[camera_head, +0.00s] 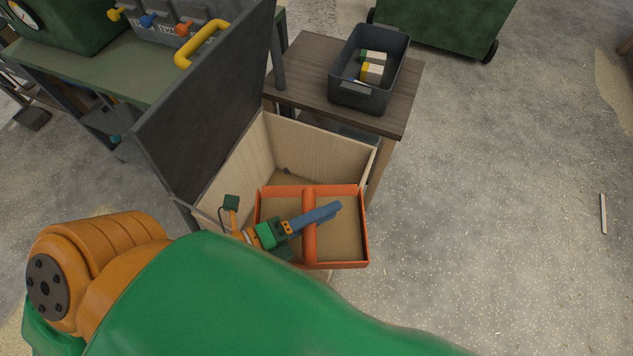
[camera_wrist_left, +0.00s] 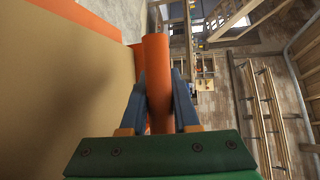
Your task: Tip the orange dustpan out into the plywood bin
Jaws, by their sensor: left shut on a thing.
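The orange dustpan (camera_head: 364,232) is over the near right part of the open plywood bin (camera_head: 322,150) in the head view. Its inside shows a flat tan surface; I cannot tell whether this is a load or the pan's floor. An orange handle bar crosses its middle. My left gripper (camera_head: 312,216) is shut on this handle, blue fingers on either side. In the left wrist view the handle (camera_wrist_left: 157,75) stands between the fingers, and the tan surface fills the left. The dustpan hides the bin's near part. A small dark thing lies inside the bin. My right gripper is not in view.
A dark upright panel (camera_head: 212,105) borders the bin's left side. A wooden table (camera_head: 312,70) with a grey crate (camera_head: 362,97) holding small blocks stands behind it. A green workbench (camera_head: 100,75) is at the upper left. The floor to the right is mostly clear.

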